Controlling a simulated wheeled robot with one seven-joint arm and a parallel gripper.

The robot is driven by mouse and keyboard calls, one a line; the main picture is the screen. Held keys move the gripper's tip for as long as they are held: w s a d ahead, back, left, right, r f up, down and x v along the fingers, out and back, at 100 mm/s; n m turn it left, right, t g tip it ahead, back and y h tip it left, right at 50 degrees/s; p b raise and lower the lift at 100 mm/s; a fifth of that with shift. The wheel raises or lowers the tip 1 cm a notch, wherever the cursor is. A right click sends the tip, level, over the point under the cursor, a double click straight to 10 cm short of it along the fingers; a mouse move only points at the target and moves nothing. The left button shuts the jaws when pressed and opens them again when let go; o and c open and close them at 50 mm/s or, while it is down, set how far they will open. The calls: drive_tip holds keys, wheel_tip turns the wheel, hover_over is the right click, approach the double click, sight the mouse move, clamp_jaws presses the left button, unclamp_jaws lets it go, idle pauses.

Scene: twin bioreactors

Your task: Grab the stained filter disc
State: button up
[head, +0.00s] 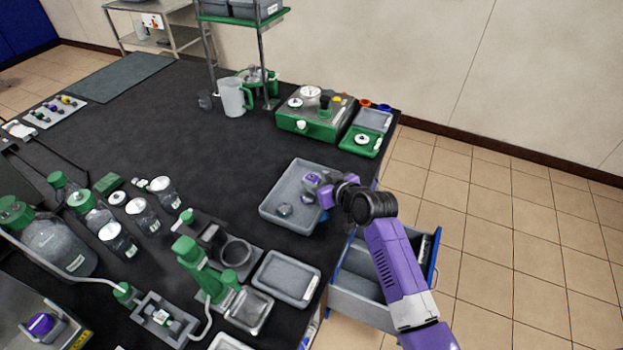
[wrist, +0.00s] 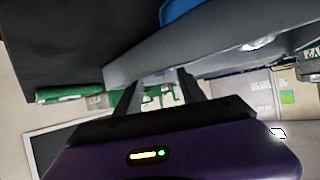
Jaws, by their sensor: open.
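No disc in view shows a stain that I can make out. A pale round white piece (head: 362,139) sits on a green-edged tray farther back.
A green device (head: 312,115) stands behind the tray. A shallow grey tray (head: 286,278) and a green-topped apparatus (head: 195,262) stand in front. An open drawer (head: 365,285) juts out below the table edge. The table's middle (head: 190,140) is mostly clear.

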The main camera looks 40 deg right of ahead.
sight(311, 177)
drive_tip(key=shift+x, duration=1.7)
drive_tip(key=shift+r, duration=0.1)
drive_tip(key=shift+c, duration=0.5)
drive_tip(key=c, duration=0.8)
